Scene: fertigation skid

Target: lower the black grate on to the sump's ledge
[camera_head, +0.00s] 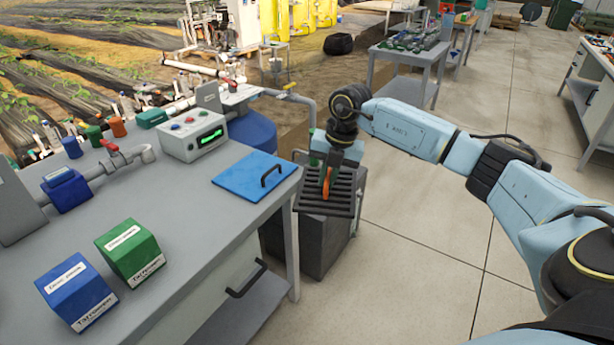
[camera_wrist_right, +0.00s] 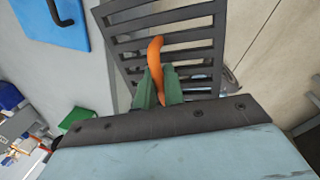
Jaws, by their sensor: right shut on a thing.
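The black grate (camera_head: 339,201) is a slatted dark panel over the grey sump box (camera_head: 318,244), just right of the bench in the head view. My right gripper (camera_head: 327,184) is above the grate, shut on its orange handle (camera_head: 326,174). In the right wrist view the green fingers of my right gripper (camera_wrist_right: 159,88) close around the orange handle (camera_wrist_right: 156,58), with the grate's slats (camera_wrist_right: 172,21) beyond. The sump's ledge is hidden under the grate, so I cannot tell whether the grate touches it. My left gripper is not in view.
A grey bench (camera_head: 178,211) stands at left, its leg close to the sump. A blue panel with a black handle (camera_head: 255,176) lies at its right edge. A control box (camera_head: 193,136), blue box (camera_head: 76,289) and green box (camera_head: 128,251) are on it.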

